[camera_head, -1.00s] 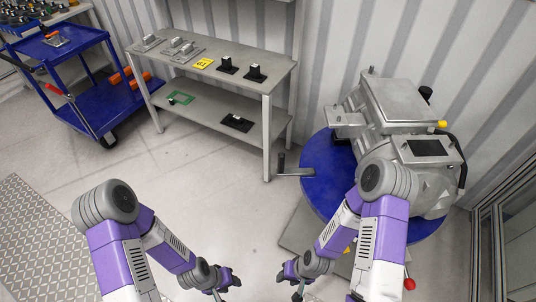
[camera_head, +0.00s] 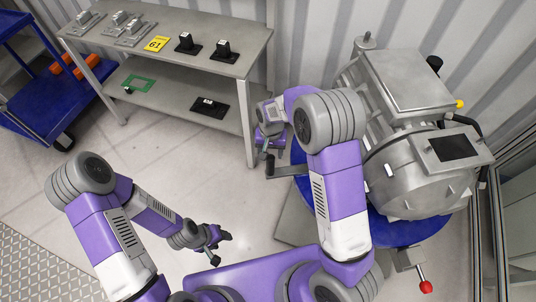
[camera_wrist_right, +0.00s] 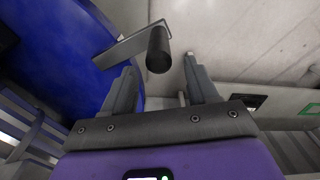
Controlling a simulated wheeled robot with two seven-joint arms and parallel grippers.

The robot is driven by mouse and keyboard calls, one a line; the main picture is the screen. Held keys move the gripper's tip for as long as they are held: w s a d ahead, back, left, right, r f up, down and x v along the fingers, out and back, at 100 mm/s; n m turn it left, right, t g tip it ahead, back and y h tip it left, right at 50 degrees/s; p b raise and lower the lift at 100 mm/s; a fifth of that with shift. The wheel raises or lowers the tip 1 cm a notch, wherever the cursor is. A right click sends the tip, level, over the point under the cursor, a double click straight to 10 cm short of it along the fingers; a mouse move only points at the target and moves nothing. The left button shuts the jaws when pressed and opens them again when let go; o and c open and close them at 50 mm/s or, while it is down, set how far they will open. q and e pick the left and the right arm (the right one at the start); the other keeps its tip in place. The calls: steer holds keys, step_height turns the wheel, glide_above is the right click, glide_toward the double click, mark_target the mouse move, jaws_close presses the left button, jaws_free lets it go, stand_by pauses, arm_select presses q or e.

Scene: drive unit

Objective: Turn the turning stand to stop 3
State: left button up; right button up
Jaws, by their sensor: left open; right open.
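The turning stand has a round blue top (camera_head: 405,232) that carries a big grey drive unit (camera_head: 415,85). A grey crank arm with a dark upright handle (camera_head: 270,166) sticks out from its left side. My right gripper (camera_head: 268,150) is at this handle and partly covers it in the head view. In the right wrist view the black handle (camera_wrist_right: 157,50) stands between the open fingers (camera_wrist_right: 160,70), near their tips, with a gap on each side. My left gripper (camera_head: 218,237) is open and empty over the floor. No stop number is readable.
A grey two-shelf bench (camera_head: 235,62) with several small parts and a yellow plate (camera_head: 157,44) stands behind the crank. A lever with a red knob (camera_head: 425,287) sits at the stand's front right. A blue cart (camera_head: 45,105) is at the far left.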

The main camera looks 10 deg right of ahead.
mark_target(271, 162)
step_height(271, 162, down, 7)
steer(key=shift+f+b, duration=0.1)
steer(key=shift+b, duration=1.15)
jaws_close()
